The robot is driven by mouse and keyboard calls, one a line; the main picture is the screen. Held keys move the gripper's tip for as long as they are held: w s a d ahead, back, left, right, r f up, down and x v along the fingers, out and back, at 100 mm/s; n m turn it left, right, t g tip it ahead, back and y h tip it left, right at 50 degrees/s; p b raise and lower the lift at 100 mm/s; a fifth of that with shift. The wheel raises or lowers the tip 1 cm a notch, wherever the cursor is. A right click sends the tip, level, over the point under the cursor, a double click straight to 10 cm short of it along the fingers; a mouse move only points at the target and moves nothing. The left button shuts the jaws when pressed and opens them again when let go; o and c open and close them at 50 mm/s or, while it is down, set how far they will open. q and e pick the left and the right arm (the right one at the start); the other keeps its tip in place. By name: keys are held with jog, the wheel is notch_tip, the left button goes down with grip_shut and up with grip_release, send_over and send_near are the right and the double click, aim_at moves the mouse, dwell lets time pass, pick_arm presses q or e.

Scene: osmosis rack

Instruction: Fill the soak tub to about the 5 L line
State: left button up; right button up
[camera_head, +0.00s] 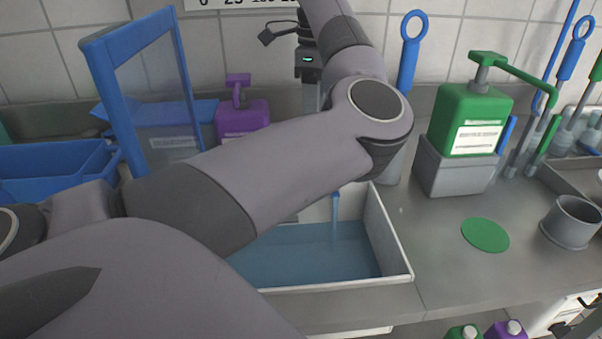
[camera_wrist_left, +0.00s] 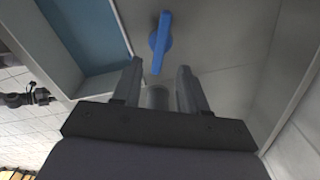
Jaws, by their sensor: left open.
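The soak tub (camera_head: 398,240) is a pale rectangular basin on the counter, holding blue water (camera_head: 310,252). A thin blue stream (camera_head: 336,208) falls into it from behind my left arm. Its volume marks cannot be made out. The tub wall (camera_wrist_left: 103,80) also shows in the left wrist view. There, a blue lever (camera_wrist_left: 160,42) lies just ahead of my open, empty left gripper (camera_wrist_left: 159,68); its near end is between the fingertips in the picture, and contact cannot be told. In the head view my left arm hides the tub's left part, and that gripper is not visible.
A purple bottle (camera_head: 242,118) and a blue framed screen (camera_head: 152,95) stand behind left. A green pump bottle (camera_head: 475,118) sits on a grey block, with a green disc (camera_head: 485,235) and grey cup (camera_head: 571,222) near it. A dark device (camera_head: 308,62) shows a green light.

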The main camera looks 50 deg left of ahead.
dwell(0.5)
pick_arm(q)
jog(key=shift+w+d, duration=0.2)
jog(key=shift+d, duration=0.15)
jog(key=shift+f, duration=0.25)
jog(key=shift+f+b, duration=0.35)
jog(key=shift+f, duration=3)
jog(key=c, duration=0.7)
